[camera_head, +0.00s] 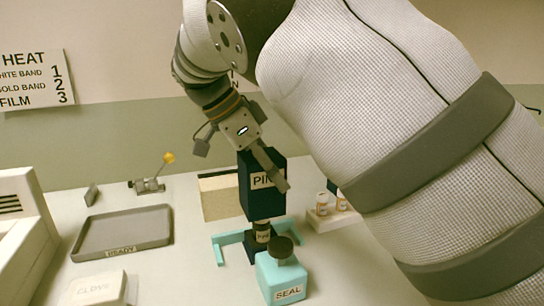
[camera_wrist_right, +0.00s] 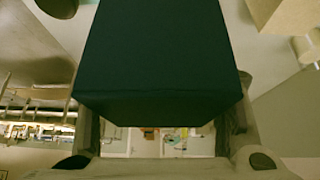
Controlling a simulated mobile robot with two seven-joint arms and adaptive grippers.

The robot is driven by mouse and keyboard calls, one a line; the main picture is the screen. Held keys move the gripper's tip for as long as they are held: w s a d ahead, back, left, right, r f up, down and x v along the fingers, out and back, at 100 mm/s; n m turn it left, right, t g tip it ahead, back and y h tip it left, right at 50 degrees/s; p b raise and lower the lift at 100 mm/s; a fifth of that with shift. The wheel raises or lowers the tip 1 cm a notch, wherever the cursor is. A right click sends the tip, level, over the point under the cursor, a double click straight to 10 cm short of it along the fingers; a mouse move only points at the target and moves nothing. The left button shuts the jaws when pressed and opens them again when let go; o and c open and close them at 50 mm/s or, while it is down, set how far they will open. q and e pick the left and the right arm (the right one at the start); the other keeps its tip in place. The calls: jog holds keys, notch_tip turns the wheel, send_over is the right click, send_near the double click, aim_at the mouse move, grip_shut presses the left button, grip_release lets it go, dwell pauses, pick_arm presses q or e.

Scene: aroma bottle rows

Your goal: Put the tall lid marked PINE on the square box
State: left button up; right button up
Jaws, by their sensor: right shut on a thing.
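The tall dark-blue lid marked PINE (camera_head: 262,202) is upright in the grip of my right gripper (camera_head: 268,168). One finger crosses its front face, partly over the lettering. In the right wrist view the lid (camera_wrist_right: 155,55) fills the top middle, between the two fingers. Below the lid, a small dark bottle with a pale label (camera_head: 262,236) stands in the dark square box (camera_head: 250,247). The lid's lower edge is just above or around the bottle's top; I cannot tell which. The box is partly hidden by the teal bottle in front. My left gripper is not in view.
A teal bottle marked SEAL (camera_head: 284,274) stands close in front of the box. A teal bracket (camera_head: 230,238) flanks the box. A grey tray marked READY (camera_head: 122,251) is left. Small bottles (camera_head: 322,204) stand in a pale holder at right. A cream block (camera_head: 218,200) is behind.

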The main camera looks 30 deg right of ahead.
jog(key=shift+f, duration=3.4)
jog(key=shift+f, duration=1.3)
jog(key=o, duration=1.2)
jog(key=shift+o, duration=0.2)
notch_tip(320, 180, up, 9)
